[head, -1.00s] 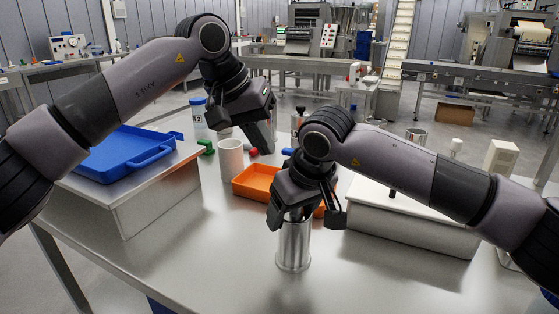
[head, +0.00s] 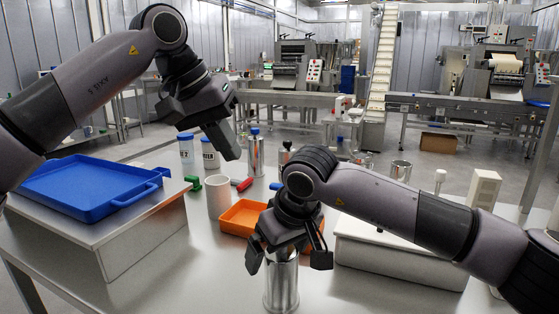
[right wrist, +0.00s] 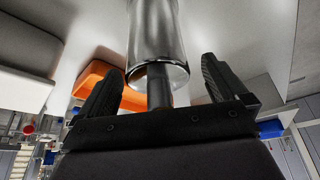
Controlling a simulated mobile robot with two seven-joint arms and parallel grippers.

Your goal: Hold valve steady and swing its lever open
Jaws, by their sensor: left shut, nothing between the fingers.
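I cannot clearly make out a valve. A small green piece (head: 189,185) and a red handle-like piece (head: 243,184) lie behind the white cup, and either could belong to it. My left gripper (head: 231,150) is shut and empty, in the air above them. My right gripper (head: 289,258) is at the top of a shiny steel cylinder (head: 282,287). In the right wrist view, its fingers (right wrist: 160,85) are spread apart, with a dark rod between them running to the steel cylinder (right wrist: 158,40). The fingers look clear of the rod.
A white cup (head: 218,198) and an orange tray (head: 240,219) stand mid-table. A blue tray (head: 85,187) rests on a raised block at left. A white-topped box (head: 400,262) is at right. Lidded jars (head: 186,150) and a steel bottle (head: 256,155) stand behind.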

